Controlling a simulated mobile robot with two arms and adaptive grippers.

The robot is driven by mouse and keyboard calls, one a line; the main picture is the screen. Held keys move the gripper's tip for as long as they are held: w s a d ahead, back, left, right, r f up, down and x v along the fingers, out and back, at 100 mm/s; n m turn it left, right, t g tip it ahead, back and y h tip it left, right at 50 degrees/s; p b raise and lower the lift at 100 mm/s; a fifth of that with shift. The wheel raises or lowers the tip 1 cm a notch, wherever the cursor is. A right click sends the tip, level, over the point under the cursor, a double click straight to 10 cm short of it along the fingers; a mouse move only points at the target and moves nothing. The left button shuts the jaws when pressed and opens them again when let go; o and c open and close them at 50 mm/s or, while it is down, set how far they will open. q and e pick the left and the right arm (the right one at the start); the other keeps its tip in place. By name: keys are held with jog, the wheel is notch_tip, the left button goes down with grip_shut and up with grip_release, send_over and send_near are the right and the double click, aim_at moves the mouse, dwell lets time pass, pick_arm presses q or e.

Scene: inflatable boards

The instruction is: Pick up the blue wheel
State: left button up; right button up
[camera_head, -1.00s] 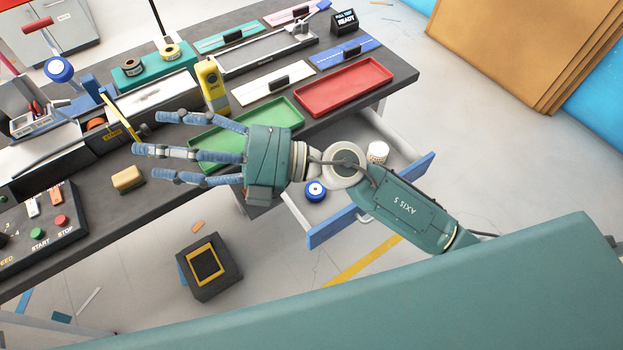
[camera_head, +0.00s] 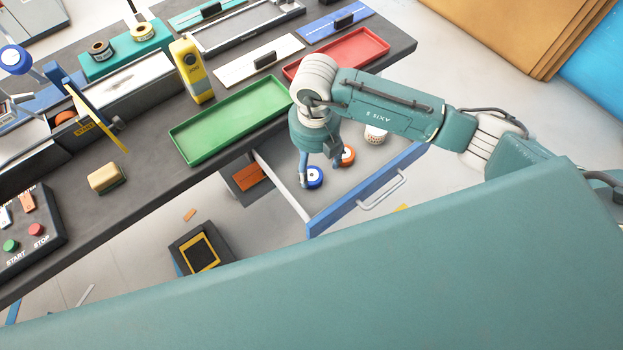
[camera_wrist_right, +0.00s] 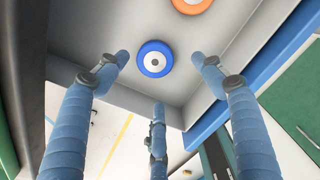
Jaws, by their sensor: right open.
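The blue wheel (camera_head: 313,177) with a white hub lies on the floor of an open drawer (camera_head: 375,157) under the workbench. My right gripper (camera_head: 318,178) points down into the drawer, its fingers spread just above and around the wheel. In the right wrist view the blue wheel (camera_wrist_right: 155,58) sits ahead, between the open blue fingers (camera_wrist_right: 158,85), with nothing held. I cannot tell whether a finger touches it. My left gripper is not in view.
An orange wheel (camera_head: 347,155) lies close beside the blue one, and a white cup-like item (camera_head: 376,134) stands further right in the drawer. The drawer's blue front (camera_head: 350,201) and the bench edge border the space. Green (camera_head: 225,124) and red trays sit above on the bench.

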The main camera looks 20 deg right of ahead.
aim_at(312, 176)
jog(key=f+b, duration=0.1)
jog(key=f, duration=0.1)
jog(key=f+b, duration=0.1)
jog(key=f, duration=0.1)
jog(key=f+b, duration=0.2)
jog(key=shift+w+a+f, duration=0.1)
jog(key=shift+a+f, duration=0.1)
jog(key=shift+a, duration=0.1)
jog(key=c, duration=1.3)
jog(key=shift+r, duration=0.15)
jog(key=shift+c, duration=0.2)
